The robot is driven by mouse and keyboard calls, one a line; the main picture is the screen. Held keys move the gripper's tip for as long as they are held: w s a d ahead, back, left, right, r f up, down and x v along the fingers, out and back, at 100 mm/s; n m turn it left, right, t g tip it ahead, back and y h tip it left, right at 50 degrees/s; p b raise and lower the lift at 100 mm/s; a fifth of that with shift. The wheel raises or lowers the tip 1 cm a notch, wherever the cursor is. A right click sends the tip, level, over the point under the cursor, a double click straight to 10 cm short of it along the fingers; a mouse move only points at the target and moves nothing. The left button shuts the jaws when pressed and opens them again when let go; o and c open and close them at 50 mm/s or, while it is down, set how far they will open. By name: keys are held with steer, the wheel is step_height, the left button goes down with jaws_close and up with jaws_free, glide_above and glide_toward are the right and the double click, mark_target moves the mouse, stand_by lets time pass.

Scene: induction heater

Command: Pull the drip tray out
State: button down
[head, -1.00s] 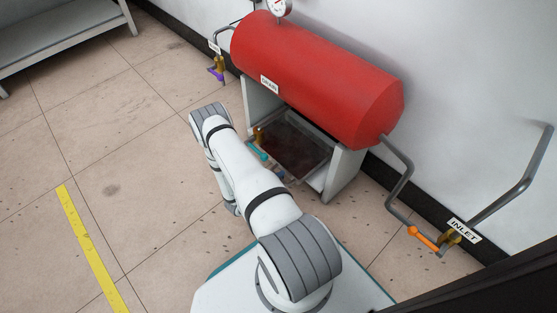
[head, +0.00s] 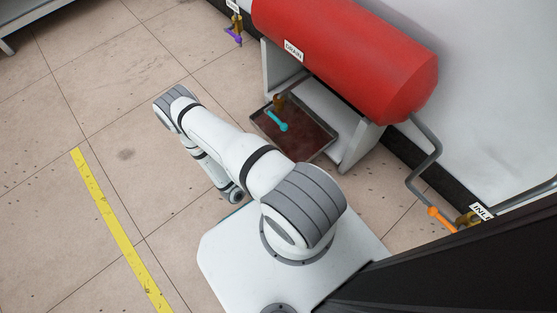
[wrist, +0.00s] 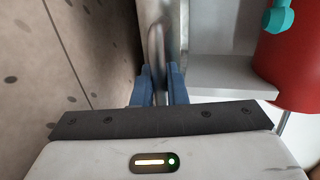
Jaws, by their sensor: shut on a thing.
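The drip tray (head: 310,136) is a shallow rectangular pan with a dark reddish-brown inside and a thin grey rim. In the head view it lies on the floor, sticking out in front of the stand under the red tank. My gripper (wrist: 160,88) is shut on a grey upright edge or handle (wrist: 157,45) in the wrist view, which appears to be part of the tray. The blue fingers sit on either side of it.
The red tank (head: 350,50) rests on a white stand (head: 359,150). A teal-handled valve (head: 277,121) hangs above the tray. An orange-handled inlet valve (head: 440,219) is at the right, a purple-handled valve (head: 234,36) at the top. The tiled floor at left is open, with a yellow stripe (head: 115,225).

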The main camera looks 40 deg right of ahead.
steer(key=c, duration=1.6)
jaws_free()
steer(key=shift+o, duration=0.2)
steer(key=p+v, duration=0.2)
steer(key=v, duration=0.5)
steer(key=shift+a, duration=0.4)
steer(key=shift+r, duration=0.2)
steer(key=w+a+r+m+g+y+p, duration=0.1)
steer(key=w+r+m+g+y+p, duration=0.35)
steer(key=r, duration=1.05)
steer(key=w+a+r+m+t+p, duration=0.15)
steer(key=r+m+p, duration=0.6)
steer(key=r, duration=0.75)
steer(key=w+a+r+m+g+y+p, duration=0.1)
steer(key=w+r+m+g+y+p, duration=0.2)
steer(key=r+m, duration=0.85)
steer(key=s+a+r+m+t+y+p, duration=0.1)
steer(key=s+r+m+p, duration=0.3)
steer(key=r, duration=1.1)
steer(key=s+a+r+m+t+y+p, duration=0.1)
steer(key=s+r+m+t+y+p, duration=0.2)
steer(key=r+p, duration=0.5)
steer(key=s+a+r+m+t+y+p, duration=0.2)
steer(key=s+r+m+t+y+p, duration=0.1)
steer(key=r, duration=2)
steer(key=s+m+y+p, duration=0.1)
steer(key=s+m+p, duration=0.1)
steer(key=m+p, duration=0.1)
steer(key=shift+s+p, duration=0.2)
steer(key=shift+p, duration=0.35)
